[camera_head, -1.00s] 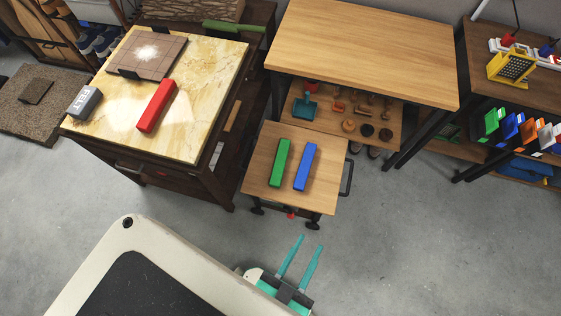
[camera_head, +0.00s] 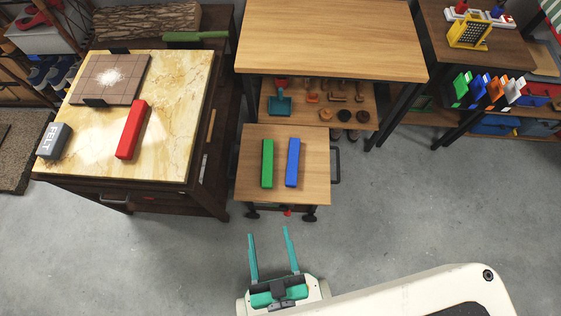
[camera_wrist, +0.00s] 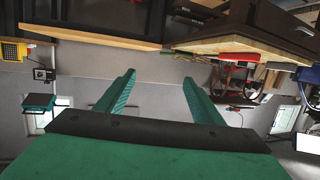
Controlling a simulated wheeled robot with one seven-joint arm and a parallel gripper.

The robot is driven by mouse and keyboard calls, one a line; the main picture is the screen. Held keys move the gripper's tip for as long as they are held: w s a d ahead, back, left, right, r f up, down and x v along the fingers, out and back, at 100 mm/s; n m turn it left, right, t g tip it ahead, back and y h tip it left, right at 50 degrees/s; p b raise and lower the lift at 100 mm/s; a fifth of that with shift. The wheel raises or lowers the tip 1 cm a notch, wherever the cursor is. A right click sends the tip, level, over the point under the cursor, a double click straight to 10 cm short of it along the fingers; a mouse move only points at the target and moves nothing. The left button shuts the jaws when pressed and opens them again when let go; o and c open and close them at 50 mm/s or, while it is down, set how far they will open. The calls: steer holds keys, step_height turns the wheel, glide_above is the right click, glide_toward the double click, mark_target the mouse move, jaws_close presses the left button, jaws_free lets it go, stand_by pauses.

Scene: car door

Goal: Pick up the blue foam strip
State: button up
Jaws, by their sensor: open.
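The blue foam strip (camera_head: 293,162) lies flat on a small wooden-topped cart (camera_head: 314,190). A green strip (camera_head: 267,163) lies beside it on the left, apart and roughly parallel. My gripper (camera_head: 268,231), with two teal fingers, is in front of the cart, short of its near edge and apart from both strips. The fingers are spread with nothing between them. In the wrist view my gripper (camera_wrist: 158,85) also shows its fingers apart and empty; I cannot make out the blue strip there.
A marble-topped cabinet (camera_head: 180,90) with a red strip (camera_head: 131,130) and a grey block (camera_head: 54,141) stands left of the cart. A taller wooden table (camera_head: 330,35) stands behind. The cart has a dark side handle (camera_head: 336,165). Grey floor is clear at right.

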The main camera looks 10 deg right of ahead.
steer(key=w+d+f+m+h, duration=0.1)
steer(key=w+f, duration=0.3)
steer(key=f, duration=0.4)
steer(key=w+f+m+h, duration=0.1)
steer(key=w+f, duration=0.2)
steer(key=f, duration=0.6)
steer(key=m+g+h, duration=0.2)
steer(key=g, duration=0.1)
glide_toward(293, 161)
steer(key=x, duration=0.4)
steer(key=shift+t, duration=0.3)
steer(key=shift+x, duration=2.35)
steer(key=shift+w+d+f+n, duration=0.3)
steer(key=shift+w+f, duration=0.2)
steer(key=shift+w, duration=0.2)
steer(key=shift+c, duration=0.6)
steer(key=c, duration=1)
